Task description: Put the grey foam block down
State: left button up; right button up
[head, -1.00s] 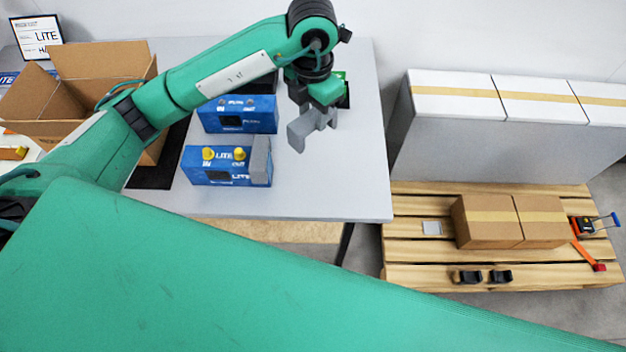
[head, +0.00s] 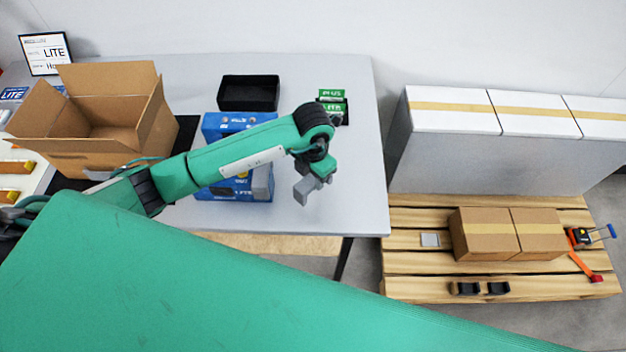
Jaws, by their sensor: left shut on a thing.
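My left gripper (head: 311,183) is above the right part of the grey table. It is shut on a small grey foam block (head: 301,191), which hangs at its lower left side. The gripper's grey fingers and the block are close in colour, so their border is hard to see. The block seems held above the tabletop, to the right of the blue box; I cannot tell the exact height. My right gripper is not in view.
A blue box with a grey end piece (head: 262,184) stands left of the gripper, partly behind my arm. A second blue box (head: 212,127), a black tray (head: 249,93), green cards (head: 333,104) and an open carton (head: 85,157) are around. The table's (head: 355,205) front right is clear.

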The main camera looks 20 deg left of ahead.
aim_at(313, 179)
pick_arm(q)
notch_tip(313, 179, down, 4)
jog(key=shift+r+p, duration=0.25)
jog(key=shift+p, duration=0.15)
jog(key=shift+f, duration=0.1)
jog(key=shift+f+b, duration=0.15)
jog(key=shift+b, duration=0.15)
jog(key=o, duration=1)
